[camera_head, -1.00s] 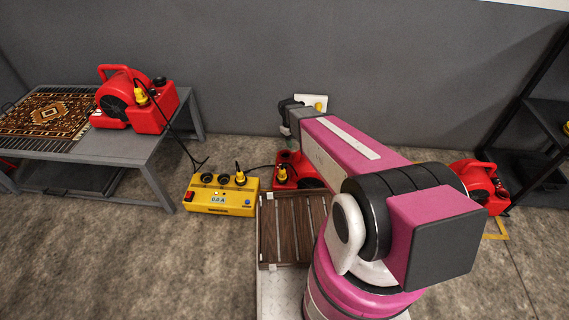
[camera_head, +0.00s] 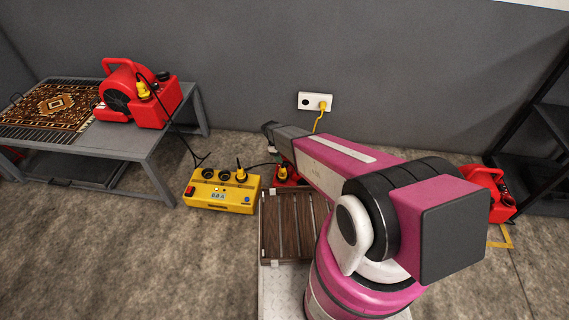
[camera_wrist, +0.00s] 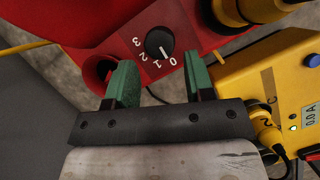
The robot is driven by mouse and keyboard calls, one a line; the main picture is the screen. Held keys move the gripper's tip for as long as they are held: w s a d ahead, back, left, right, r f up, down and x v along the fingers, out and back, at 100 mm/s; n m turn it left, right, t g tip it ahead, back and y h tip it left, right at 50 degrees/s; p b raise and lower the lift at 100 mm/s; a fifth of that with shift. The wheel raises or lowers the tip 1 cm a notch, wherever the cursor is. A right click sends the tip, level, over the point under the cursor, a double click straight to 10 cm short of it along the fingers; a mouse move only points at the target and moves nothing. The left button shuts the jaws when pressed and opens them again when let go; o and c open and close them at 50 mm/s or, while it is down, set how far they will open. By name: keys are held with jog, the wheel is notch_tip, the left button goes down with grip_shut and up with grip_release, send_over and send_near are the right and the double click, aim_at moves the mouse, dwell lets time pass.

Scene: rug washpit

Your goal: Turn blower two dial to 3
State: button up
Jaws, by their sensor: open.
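In the wrist view a red blower (camera_wrist: 85,20) fills the upper left. Its black dial (camera_wrist: 159,43) sits on a red panel marked 0, 1, 2 and 3, and the white pointer line appears to point toward 0. My gripper (camera_wrist: 160,78) is open, its two green fingertips apart on either side of the dial's lower edge, with nothing held between them. In the head view this blower (camera_head: 287,179) stands on the floor beside the yellow power box, mostly hidden behind my arm. I cannot read a blower number.
A yellow power box (camera_head: 222,192) with sockets and plugs stands left of the blower. A second blower (camera_head: 162,108) is on the grey table at left; a third (camera_head: 487,187) is at right. A wooden slatted crate (camera_head: 285,262) lies in front. Cables run nearby.

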aim_at(285, 163)
jog(key=shift+x, duration=2.25)
jog(key=c, duration=0.6)
